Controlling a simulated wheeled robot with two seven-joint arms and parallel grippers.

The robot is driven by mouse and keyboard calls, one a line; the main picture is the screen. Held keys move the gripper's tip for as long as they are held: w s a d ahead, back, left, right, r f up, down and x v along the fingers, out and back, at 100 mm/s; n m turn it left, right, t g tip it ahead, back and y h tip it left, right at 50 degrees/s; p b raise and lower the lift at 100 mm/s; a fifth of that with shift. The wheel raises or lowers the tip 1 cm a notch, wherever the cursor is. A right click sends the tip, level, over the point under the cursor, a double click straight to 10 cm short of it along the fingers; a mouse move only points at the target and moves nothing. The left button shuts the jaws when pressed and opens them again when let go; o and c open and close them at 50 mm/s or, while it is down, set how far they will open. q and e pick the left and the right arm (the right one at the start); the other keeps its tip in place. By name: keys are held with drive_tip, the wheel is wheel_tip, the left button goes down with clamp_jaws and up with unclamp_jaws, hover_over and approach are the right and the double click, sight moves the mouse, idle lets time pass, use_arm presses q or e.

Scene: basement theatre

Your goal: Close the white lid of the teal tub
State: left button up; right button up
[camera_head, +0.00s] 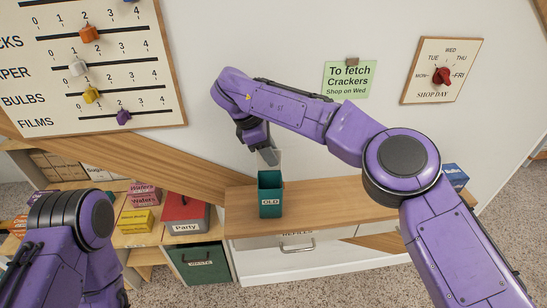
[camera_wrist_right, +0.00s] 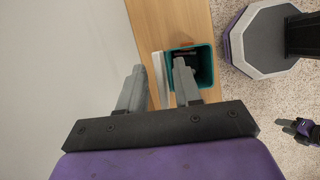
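The teal tub (camera_head: 270,203), labelled OLD, stands on the wooden shelf top, and its open mouth shows in the right wrist view (camera_wrist_right: 204,64). Its white lid (camera_wrist_right: 161,82) stands up along the tub's wall-side edge, raised rather than over the mouth. The lid shows only faintly behind the tub in the head view. My right gripper (camera_head: 268,157) is just above the tub. In the wrist view its fingers (camera_wrist_right: 160,68) are apart, one on each side of the lid, with no clear contact. My left gripper (camera_wrist_right: 293,126) is small at the wrist view's right edge; its opening is unclear.
The wooden shelf top (camera_head: 335,206) is clear to the right of the tub. A red Party box (camera_head: 186,214), a green Waste bin (camera_head: 201,265) and several small boxes are at the left. A blue box (camera_head: 455,176) is at the right end. The wall is close behind.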

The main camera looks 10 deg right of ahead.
drive_tip(key=shift+d+f, duration=0.2)
drive_tip(key=shift+f, duration=0.5)
drive_tip(key=shift+c, duration=0.3)
clamp_jaws()
idle(0.7)
